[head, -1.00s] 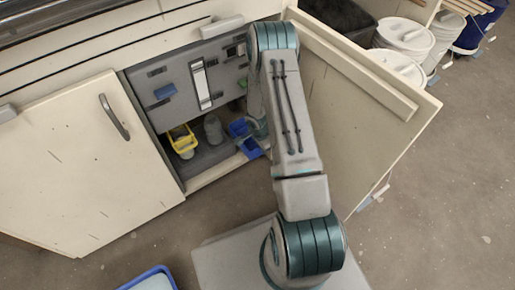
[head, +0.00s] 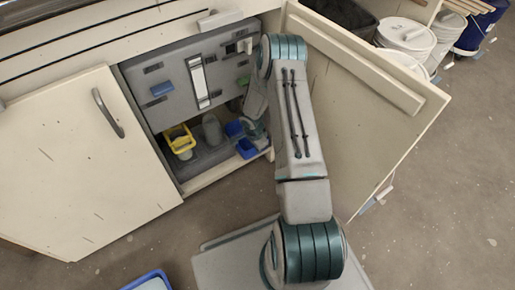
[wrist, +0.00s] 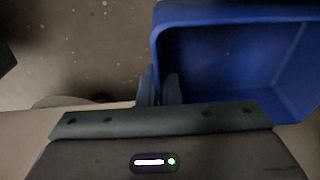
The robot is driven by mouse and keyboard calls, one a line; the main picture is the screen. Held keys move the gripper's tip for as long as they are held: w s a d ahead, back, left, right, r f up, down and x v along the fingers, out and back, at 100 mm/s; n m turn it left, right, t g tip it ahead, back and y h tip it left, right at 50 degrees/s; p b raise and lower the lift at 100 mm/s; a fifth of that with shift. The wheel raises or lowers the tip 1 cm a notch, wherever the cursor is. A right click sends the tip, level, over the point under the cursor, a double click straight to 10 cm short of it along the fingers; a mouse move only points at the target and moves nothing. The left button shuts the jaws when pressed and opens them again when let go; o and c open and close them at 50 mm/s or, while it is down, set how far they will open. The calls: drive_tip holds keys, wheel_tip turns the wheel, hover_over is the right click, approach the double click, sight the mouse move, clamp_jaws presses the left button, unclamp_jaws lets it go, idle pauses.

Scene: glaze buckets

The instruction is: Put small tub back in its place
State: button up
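A small blue tub (head: 247,148) shows inside the open cabinet, at the right of its floor near the front edge. It is partly covered by my gripper (head: 257,131), which reaches in from the right. In the wrist view the blue tub (wrist: 235,70) fills the upper right, open side showing, and looks empty. My gripper's fingers (wrist: 160,88) are close together on either side of the tub's left wall, one outside and one inside. They look shut on that wall. Whether the tub rests on the cabinet floor or hangs above it is unclear.
A yellow basket (head: 180,138) and a grey bottle-like object (head: 212,130) stand left of the tub. The cabinet doors (head: 75,165) stand open on both sides. Another blue tub (head: 150,279) shows at the bottom edge. White buckets (head: 404,38) stand at the upper right.

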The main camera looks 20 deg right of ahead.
drive_tip(key=o, duration=0.4)
drive_tip(key=shift+c, duration=0.2)
drive_tip(key=r+p, duration=0.1)
drive_tip(key=r, duration=0.1)
drive_tip(key=r+p, duration=0.1)
drive_tip(key=r, duration=0.2)
drive_tip(key=a+r+p, duration=0.1)
drive_tip(key=r, duration=0.1)
drive_tip(key=shift+s+r+p, duration=0.1)
drive_tip(key=shift+r+p, duration=0.2)
drive_tip(key=shift+r, duration=0.05)
